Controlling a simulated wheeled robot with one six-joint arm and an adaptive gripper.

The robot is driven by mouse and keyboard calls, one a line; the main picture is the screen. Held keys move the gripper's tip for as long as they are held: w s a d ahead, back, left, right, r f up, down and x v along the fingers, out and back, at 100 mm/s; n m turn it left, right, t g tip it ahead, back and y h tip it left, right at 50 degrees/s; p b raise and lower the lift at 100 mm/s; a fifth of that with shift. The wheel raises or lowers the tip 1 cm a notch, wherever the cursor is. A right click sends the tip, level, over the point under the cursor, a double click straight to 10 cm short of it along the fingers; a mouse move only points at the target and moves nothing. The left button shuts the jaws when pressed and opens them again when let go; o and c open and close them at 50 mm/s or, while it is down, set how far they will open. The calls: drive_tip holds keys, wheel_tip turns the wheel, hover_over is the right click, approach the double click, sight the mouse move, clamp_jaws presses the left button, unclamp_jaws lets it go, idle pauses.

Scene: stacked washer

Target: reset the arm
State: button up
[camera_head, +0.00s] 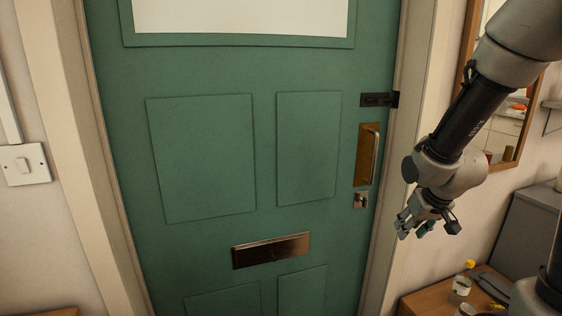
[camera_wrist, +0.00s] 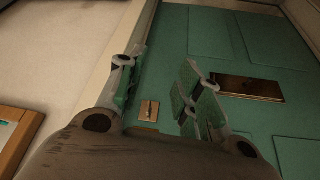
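My arm comes in from the upper right of the head view. My gripper (camera_head: 428,226) points down and hangs in front of the wall just right of the green door (camera_head: 210,155). In the wrist view my gripper (camera_wrist: 158,85) shows its two fingers spread well apart, with nothing between them. Beyond the gap lie the green door (camera_wrist: 260,65) and a small brass lock plate (camera_wrist: 149,110). The gripper appears apart from the door and its handle.
The shut door has a brass pull handle (camera_head: 368,155), a dark latch (camera_head: 379,99), a lock (camera_head: 360,200) and a letter slot (camera_head: 271,250). A light switch (camera_head: 24,164) is at left. At lower right stands a wooden cabinet (camera_head: 425,302) with small items; a mirror frame (camera_head: 513,152) hangs above.

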drive_tip(key=s+d+r, duration=0.1)
drive_tip(key=s+r, duration=0.7)
drive_tip(key=s, duration=0.2)
drive_tip(key=s+d+r+g, duration=0.1)
drive_tip(key=s+r, duration=0.7)
drive_tip(key=s, duration=0.2)
drive_tip(key=shift+m, duration=0.4)
drive_tip(key=shift+s+f, duration=0.1)
drive_tip(key=shift+f, duration=0.05)
drive_tip(key=shift+c, duration=0.5)
